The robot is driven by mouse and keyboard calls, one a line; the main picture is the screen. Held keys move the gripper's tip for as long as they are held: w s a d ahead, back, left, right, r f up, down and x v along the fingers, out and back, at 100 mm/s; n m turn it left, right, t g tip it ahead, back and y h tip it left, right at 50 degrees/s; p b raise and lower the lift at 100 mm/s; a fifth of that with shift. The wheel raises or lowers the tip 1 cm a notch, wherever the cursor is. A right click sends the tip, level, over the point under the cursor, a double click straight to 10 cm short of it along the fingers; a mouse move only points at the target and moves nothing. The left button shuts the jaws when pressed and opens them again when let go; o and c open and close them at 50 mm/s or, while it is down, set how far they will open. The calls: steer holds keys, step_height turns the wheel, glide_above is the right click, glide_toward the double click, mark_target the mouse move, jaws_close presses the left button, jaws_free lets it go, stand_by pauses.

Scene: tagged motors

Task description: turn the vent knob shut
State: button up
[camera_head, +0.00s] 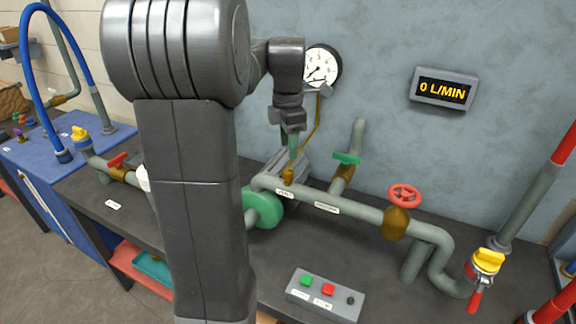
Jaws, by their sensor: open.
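My gripper (293,148) points down over the pipework in the middle of the picture, in front of the wall. Its fingers look open, seen edge-on and small. A small brass fitting (289,175) stands on the pipe just below the fingertips; it appears to be the vent knob. A small white label (284,191) sits beside it, too small to read surely. I cannot tell whether the fingertips touch the knob or stand around it. The knob's turn position cannot be made out.
A green pump (262,208) is partly hidden by my arm. A green lever valve (347,158), a red handwheel (405,194) and a yellow-capped valve (487,261) line the pipe. A button box (326,294) sits in front. A gauge (321,66) and a "0 L/MIN" display (444,90) hang behind.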

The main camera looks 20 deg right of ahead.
mark_target(288, 170)
step_height(288, 170, down, 8)
steer(key=shift+r, duration=0.2)
steer(key=c, duration=1)
